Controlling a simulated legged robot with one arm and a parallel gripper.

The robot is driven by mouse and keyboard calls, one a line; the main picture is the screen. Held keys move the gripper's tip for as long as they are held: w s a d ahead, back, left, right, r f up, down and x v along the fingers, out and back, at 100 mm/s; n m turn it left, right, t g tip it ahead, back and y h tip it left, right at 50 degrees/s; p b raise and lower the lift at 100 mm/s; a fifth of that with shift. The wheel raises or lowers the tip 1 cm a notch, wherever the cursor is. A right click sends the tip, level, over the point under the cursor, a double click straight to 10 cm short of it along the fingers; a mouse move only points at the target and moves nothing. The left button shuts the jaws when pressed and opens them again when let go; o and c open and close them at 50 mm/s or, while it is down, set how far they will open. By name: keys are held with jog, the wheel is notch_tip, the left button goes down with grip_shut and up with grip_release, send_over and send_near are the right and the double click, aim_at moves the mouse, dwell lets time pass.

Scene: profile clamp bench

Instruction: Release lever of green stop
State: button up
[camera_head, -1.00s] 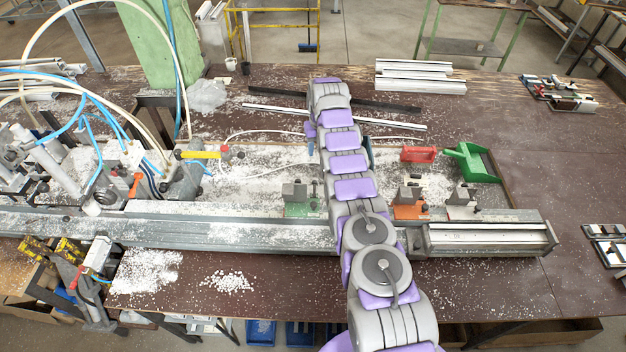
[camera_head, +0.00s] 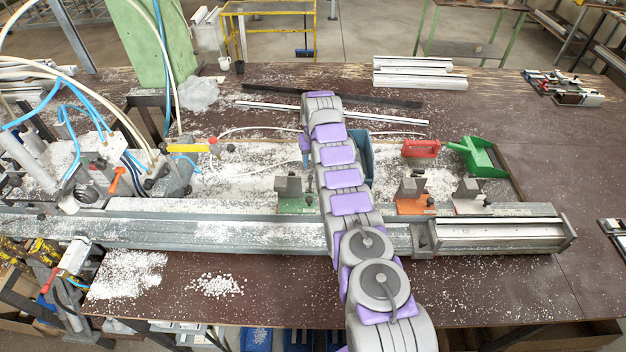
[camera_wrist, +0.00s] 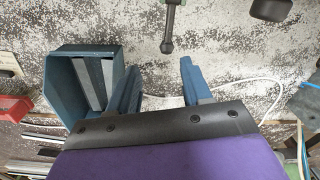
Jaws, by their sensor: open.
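The green stop (camera_head: 292,203) sits on the bench rail just left of my arm in the head view. It has a green base with grey metal blocks on top, and its right side is partly covered by my arm. In the wrist view a dark lever (camera_wrist: 168,38) with a rounded end comes down from the top edge; its base is out of frame. My gripper (camera_wrist: 159,68) is open, its two blue fingers apart. The lever's end lies just beyond the fingertips, roughly between them in the picture. I see no contact. In the head view my arm hides most of the gripper.
A blue bin (camera_wrist: 62,82) is close beside the left finger in the wrist view. An orange-based stop (camera_head: 414,205), a red box (camera_head: 421,149) and a green scoop (camera_head: 480,158) stand right of my arm. White chips cover the bench. A thin white hose runs behind the fingers.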

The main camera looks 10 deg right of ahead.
aim_at(310, 184)
jog(key=f+b, duration=0.1)
jog(key=f, duration=0.1)
jog(key=a+f+b, duration=0.1)
jog(key=f, duration=0.1)
jog(key=f+b, duration=0.1)
jog(key=f, duration=0.1)
jog(key=shift+a, duration=0.35)
jog(key=shift+d+f, duration=0.1)
jog(key=shift+d, duration=0.45)
jog(key=shift+a, duration=0.5)
jog(key=c, duration=0.7)
jog(key=shift+c, duration=0.5)
jog(key=shift+d, duration=0.25)
grip_shut()
